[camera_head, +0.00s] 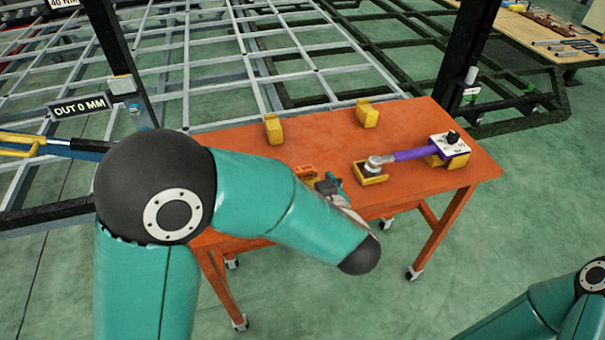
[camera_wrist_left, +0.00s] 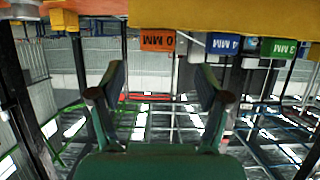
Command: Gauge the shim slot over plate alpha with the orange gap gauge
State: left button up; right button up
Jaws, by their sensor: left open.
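The orange gap gauge (camera_head: 304,172) shows as a small orange piece at the near side of the orange table, partly hidden by my left arm. In the left wrist view, which looks upside down, an orange tag with MM lettering (camera_wrist_left: 166,41) hangs beside a yellow bar. My left gripper (camera_wrist_left: 162,76) is open and empty, with its two fingers apart and the orange tag in line with the gap between them. In the head view the left gripper (camera_head: 328,186) is mostly behind my forearm, close to the gauge. My right gripper is out of view. I cannot identify plate alpha or the shim slot.
Blue (camera_wrist_left: 224,44) and green (camera_wrist_left: 279,48) tags sit beside the orange one. A purple-handled tool (camera_head: 410,155) rests on yellow cradles on the table (camera_head: 325,135). Yellow blocks (camera_head: 273,128) stand at the back. Behind are metal frames and a sign (camera_head: 78,107) reading OUT 0 MM.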

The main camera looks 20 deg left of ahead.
aim_at(305, 174)
pick_arm(q)
jog(key=shift+f+x, duration=0.1)
jog(key=shift+x, duration=1.5)
jog(key=shift+f+x, duration=0.15)
jog(key=shift+x, duration=1.45)
jog(key=shift+d, duration=0.15)
jog(key=c, duration=1.2)
